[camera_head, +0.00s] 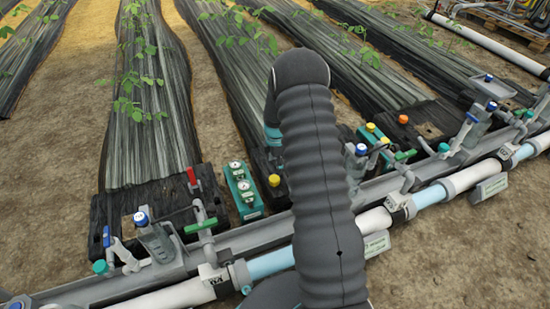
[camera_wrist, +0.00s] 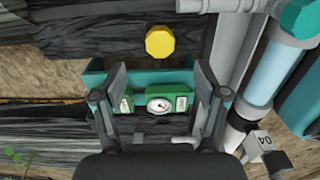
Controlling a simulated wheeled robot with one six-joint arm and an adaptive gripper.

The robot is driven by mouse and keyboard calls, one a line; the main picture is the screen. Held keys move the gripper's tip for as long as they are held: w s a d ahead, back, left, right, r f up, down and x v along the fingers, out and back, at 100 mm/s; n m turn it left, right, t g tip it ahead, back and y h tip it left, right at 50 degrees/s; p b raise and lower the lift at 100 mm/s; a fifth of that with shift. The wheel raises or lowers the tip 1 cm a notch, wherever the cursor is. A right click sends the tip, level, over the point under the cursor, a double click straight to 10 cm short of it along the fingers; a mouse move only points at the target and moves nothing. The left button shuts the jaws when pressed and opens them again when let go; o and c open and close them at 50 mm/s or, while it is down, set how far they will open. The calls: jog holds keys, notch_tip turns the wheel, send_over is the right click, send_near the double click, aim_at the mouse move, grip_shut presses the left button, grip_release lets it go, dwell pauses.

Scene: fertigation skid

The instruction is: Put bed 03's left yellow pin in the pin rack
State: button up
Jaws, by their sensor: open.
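A yellow pin head (camera_wrist: 160,42) shows in the wrist view, just beyond my fingertips, over dark wood. A yellow knob (camera_head: 274,180) in the head view, left of my arm, appears to be the same one. Two more yellow knobs (camera_head: 385,140) (camera_head: 370,127) show right of my arm. I cannot read which of these belongs to bed 03. My gripper (camera_wrist: 160,74) is open, with a teal block with green-framed gauges (camera_wrist: 160,104) showing between its fingers; nothing is gripped. In the head view my arm hides the gripper. I cannot pick out the pin rack.
The teal gauge block (camera_head: 244,192) stands left of my arm. A grey rail and pipe (camera_head: 270,264) with valves run across the front. A label reading 04 (camera_wrist: 264,141) shows at right in the wrist view.

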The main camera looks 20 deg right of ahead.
aim_at(275, 178)
notch_tip(275, 178, down, 9)
jog(key=shift+f+b, duration=0.2)
jog(key=shift+b, duration=0.25)
jog(key=c, duration=1.2)
jog(key=shift+r+p, duration=1.4)
jog(key=shift+r, duration=1.8)
notch_tip(275, 178, up, 22)
jog(key=p, duration=0.9)
